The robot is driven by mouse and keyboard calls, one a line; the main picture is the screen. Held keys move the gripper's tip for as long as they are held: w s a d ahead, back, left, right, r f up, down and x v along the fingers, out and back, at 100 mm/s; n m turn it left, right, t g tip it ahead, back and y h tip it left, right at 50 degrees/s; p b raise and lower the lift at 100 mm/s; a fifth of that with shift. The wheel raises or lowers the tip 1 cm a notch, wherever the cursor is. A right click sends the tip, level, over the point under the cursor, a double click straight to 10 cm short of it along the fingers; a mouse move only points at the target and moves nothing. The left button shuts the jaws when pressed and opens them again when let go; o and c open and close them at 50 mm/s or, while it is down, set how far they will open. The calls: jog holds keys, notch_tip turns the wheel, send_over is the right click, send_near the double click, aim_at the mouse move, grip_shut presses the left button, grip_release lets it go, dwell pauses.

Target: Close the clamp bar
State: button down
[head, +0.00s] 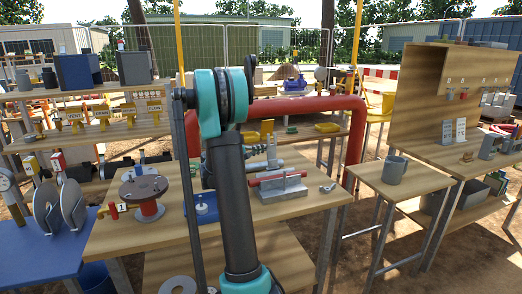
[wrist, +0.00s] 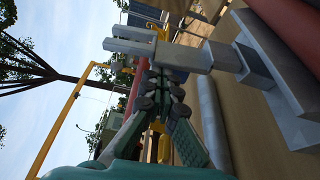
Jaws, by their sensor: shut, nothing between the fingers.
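A grey clamp fixture (head: 283,190) stands on the wooden table, with a red cylinder (head: 277,180) lying across it. A grey clamp bar (head: 272,153) stands raised at the fixture's back. In the wrist view the clamp bar (wrist: 185,55) runs across the top, joined to a grey block (wrist: 272,75). My gripper (wrist: 162,82) is shut and empty, its dark fingertips right at the bar; I cannot tell whether they touch. In the head view my gripper (head: 256,150) is small, just left of the bar and partly behind my arm.
A red-and-grey round flange stand (head: 148,195) is left of my arm. A small ring-ended part (head: 327,188) lies right of the fixture. A thick red pipe (head: 357,130) arches behind the table. A grey mug (head: 394,170) stands on a side table.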

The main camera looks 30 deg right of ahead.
aim_at(274, 145)
jog(key=s+m, duration=0.1)
jog(key=s+m+h, duration=0.1)
jog(key=s+m, duration=0.1)
jog(key=m, duration=0.1)
jog(key=shift+a+r, duration=0.3)
jog(key=shift+a, duration=0.05)
jog(key=shift+s+a+f+m+h, duration=0.15)
jog(key=shift+s+m, duration=0.05)
jog(key=shift+s, duration=0.4)
jog(key=shift+s+a+f+m+h, duration=0.1)
jog(key=shift+s+a+m, duration=0.1)
jog(key=shift+s, duration=0.4)
jog(key=shift+s+a+f+m+h, duration=0.1)
jog(key=shift+s+f+m+h, duration=0.1)
jog(key=shift+s, duration=0.4)
jog(key=shift+s+a+f, duration=0.15)
jog(key=shift+s+f, duration=0.35)
jog(key=shift+s, duration=0.2)
jog(key=shift+s+a+f, duration=0.15)
jog(key=shift+s+f, duration=0.35)
jog(key=shift+s, duration=0.15)
